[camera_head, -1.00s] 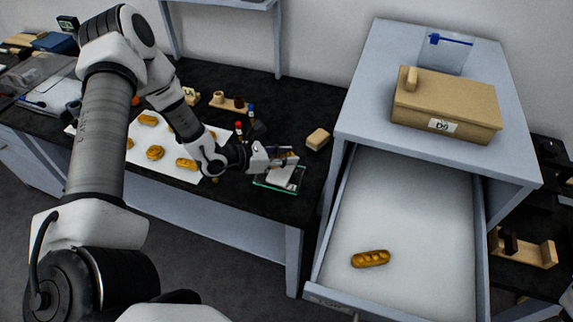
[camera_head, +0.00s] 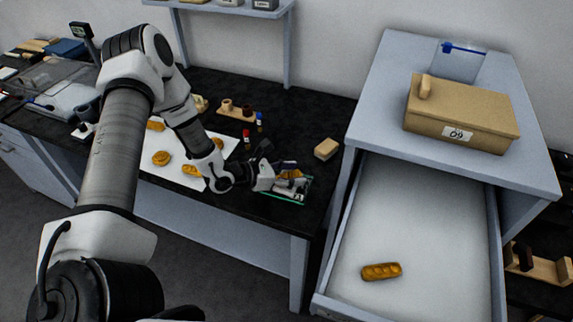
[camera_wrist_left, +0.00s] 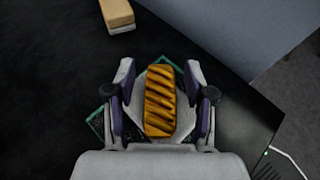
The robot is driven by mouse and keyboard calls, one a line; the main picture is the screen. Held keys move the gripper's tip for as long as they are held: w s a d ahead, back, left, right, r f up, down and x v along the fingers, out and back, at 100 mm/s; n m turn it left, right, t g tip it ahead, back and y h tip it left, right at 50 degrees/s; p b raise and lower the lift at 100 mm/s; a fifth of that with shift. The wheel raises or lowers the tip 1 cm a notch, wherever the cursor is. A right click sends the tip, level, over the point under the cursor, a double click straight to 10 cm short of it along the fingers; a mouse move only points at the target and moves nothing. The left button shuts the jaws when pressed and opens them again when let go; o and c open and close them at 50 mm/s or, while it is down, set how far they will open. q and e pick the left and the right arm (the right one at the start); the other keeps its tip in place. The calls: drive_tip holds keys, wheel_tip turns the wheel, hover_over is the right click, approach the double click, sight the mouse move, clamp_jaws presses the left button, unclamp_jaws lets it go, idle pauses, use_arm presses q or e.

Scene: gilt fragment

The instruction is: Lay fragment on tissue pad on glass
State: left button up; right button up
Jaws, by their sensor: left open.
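The golden, ridged fragment (camera_wrist_left: 160,100) lies over the white tissue pad (camera_wrist_left: 185,117) in the left wrist view. The pad is on a glass plate with green edges (camera_wrist_left: 96,122). My left gripper (camera_wrist_left: 161,98) is open, with one finger on each side of the fragment and a gap to it. In the head view my left gripper (camera_head: 284,180) is low over the glass plate (camera_head: 272,195) near the bench's front edge, and the fragment (camera_head: 290,174) shows beside its fingers. The gripper partly hides the pad there. My right gripper is not in view.
A tan block (camera_head: 326,148) lies just behind the glass on the black bench (camera_head: 310,118). A white sheet (camera_head: 175,208) holds several golden pieces. An open drawer (camera_head: 420,225) at right holds another golden piece (camera_head: 381,271). A tan box (camera_head: 460,115) sits on the cabinet.

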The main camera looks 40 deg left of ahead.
use_arm(q)
drive_tip(key=v, duration=0.2)
drive_tip(key=p+v, duration=0.1)
drive_tip(key=v, duration=0.3)
drive_tip(key=shift+s+a+r, duration=0.15)
drive_tip(key=shift+a+r, duration=0.05)
drive_tip(key=shift+r, duration=0.2)
drive_tip(key=p+v, duration=0.4)
drive_tip(key=v, duration=0.1)
drive_tip(key=shift+s, duration=0.25)
drive_tip(key=s+d+f+m+g+y, duration=0.3)
drive_tip(key=s+d+f+m+g, duration=0.15)
drive_tip(key=s+m+g, duration=0.4)
drive_tip(key=s+d+f+m+g+y, duration=0.3)
drive_tip(key=s+f+m+g, duration=0.25)
drive_tip(key=s+m, duration=0.55)
drive_tip(key=d+f+m+t+y, duration=0.1)
drive_tip(key=d+f+m+t, duration=0.1)
drive_tip(key=d+m, duration=0.4)
drive_tip(key=m, duration=0.4)
drive_tip(key=shift+w+d+f, duration=0.2)
drive_tip(key=shift+f, duration=0.05)
